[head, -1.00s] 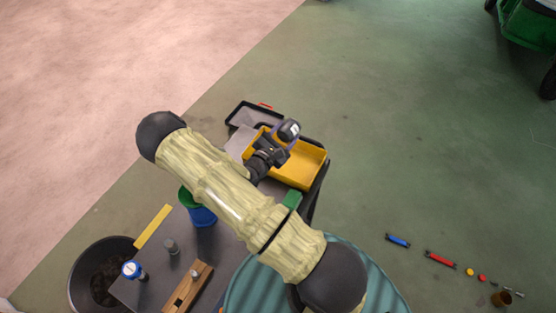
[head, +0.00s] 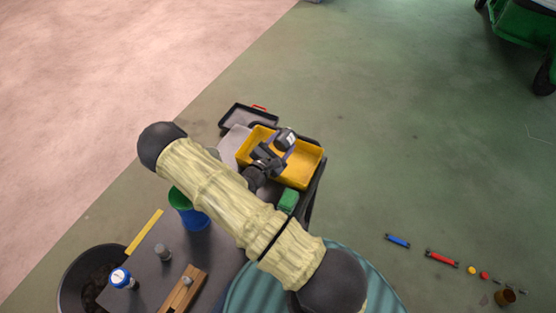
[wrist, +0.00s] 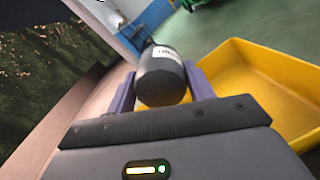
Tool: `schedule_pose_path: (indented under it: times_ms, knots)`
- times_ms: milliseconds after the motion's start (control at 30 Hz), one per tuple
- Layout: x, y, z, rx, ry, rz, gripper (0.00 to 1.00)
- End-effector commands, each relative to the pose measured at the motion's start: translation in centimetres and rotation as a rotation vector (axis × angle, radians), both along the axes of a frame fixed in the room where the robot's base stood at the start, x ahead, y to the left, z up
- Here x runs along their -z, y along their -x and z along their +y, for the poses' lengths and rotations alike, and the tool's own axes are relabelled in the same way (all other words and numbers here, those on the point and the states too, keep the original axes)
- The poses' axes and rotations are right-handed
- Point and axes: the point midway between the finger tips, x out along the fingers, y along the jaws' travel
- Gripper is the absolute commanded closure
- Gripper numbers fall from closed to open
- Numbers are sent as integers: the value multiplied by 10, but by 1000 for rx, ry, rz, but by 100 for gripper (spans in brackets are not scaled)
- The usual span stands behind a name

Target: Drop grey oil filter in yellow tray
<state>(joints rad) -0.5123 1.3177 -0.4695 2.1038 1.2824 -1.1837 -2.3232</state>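The grey oil filter (wrist: 162,75) is a dark cylinder with a white label, held between the two purple fingers of my gripper (wrist: 160,88) in the wrist view. In the head view the filter (head: 285,138) is over the yellow tray (head: 310,165), toward the tray's far side. My gripper (head: 277,150) is shut on it. The tray is open and its visible floor is bare. In the wrist view the yellow tray (wrist: 285,75) lies behind and to the right of the filter. The filter's exact height above the tray is hard to tell.
A black tray (head: 248,117) sits beyond the yellow one. A green box (head: 288,201) is on the near side.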

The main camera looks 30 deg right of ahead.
Motion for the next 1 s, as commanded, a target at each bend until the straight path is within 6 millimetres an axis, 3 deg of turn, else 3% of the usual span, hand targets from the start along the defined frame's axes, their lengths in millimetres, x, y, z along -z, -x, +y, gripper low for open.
schedule_pose_path:
  times_ms: [33,100,133,567,1000]
  knots:
    - [-1,0,0,0,1,0,38]
    - [-1,0,0,0,1,0,24]
    - [0,0,-1,0,1,0,22]
    - [-8,0,0,1,0,-1,22]
    - [-74,0,1,-1,-2,-4,22]
